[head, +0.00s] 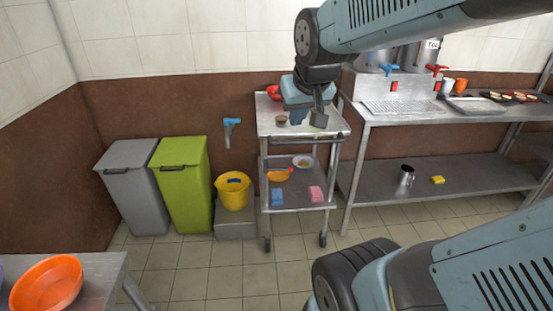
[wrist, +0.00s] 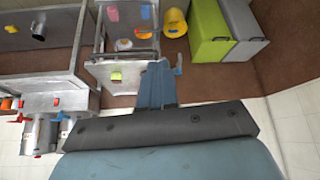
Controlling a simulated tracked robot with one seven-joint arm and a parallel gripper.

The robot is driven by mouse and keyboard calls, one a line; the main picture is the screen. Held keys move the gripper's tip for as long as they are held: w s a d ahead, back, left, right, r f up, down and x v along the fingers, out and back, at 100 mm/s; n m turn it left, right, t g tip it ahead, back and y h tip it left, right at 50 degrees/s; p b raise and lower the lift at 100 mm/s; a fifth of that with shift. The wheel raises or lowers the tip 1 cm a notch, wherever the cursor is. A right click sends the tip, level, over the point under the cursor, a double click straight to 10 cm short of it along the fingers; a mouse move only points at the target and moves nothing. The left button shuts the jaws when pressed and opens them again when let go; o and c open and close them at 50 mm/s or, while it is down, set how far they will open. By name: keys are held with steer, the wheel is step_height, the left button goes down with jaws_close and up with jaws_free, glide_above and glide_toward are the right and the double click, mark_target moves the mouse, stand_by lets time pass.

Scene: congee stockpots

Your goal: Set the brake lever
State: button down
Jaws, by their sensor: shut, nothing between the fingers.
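A steel trolley (head: 290,205) on castors stands against the wall in the head view; it also shows upside down in the wrist view (wrist: 98,68). I cannot make out a brake lever on it. Its front castors (head: 323,239) are visible but too small to show a lever. My gripper (head: 298,117) is over the trolley's top shelf in the head view. In the wrist view its blue-grey fingers (wrist: 157,84) are together and empty. I cannot tell whether the fingertips touch anything.
A blue tap (head: 231,127) sticks out of the wall left of the trolley. A yellow bucket (head: 233,192) and green bin (head: 183,185) stand there too. A steel counter (head: 400,118) is at the right. The tiled floor before the trolley is mostly clear.

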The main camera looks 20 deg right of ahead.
mark_target(279, 170)
steer(key=w+d+f+m+t, duration=0.1)
steer(key=w+d+f, duration=0.25)
steer(key=w, duration=0.25)
steer(key=w+d+f+h, duration=0.1)
steer(key=w+d+f, duration=0.1)
steer(key=w+f, duration=0.4)
steer(key=w+d+f+m+t, duration=0.1)
steer(key=w+d+f, duration=0.15)
steer(key=w, duration=0.45)
steer(key=w+d+f, duration=0.2)
steer(key=f, duration=0.5)
steer(key=w+d+f+m+t, duration=0.1)
steer(key=w+d+f, duration=0.2)
steer(key=f, duration=0.4)
steer(key=w+d+f+t, duration=0.1)
steer(key=w+d+f, duration=0.1)
steer(key=f, duration=0.5)
steer(key=shift+w+d, duration=0.35)
steer(key=shift+d, duration=0.1)
steer(key=s+a+f+x, duration=0.1)
steer(key=x, duration=1.1)
steer(key=shift+w+d+f, duration=0.25)
steer(key=shift+f, duration=0.4)
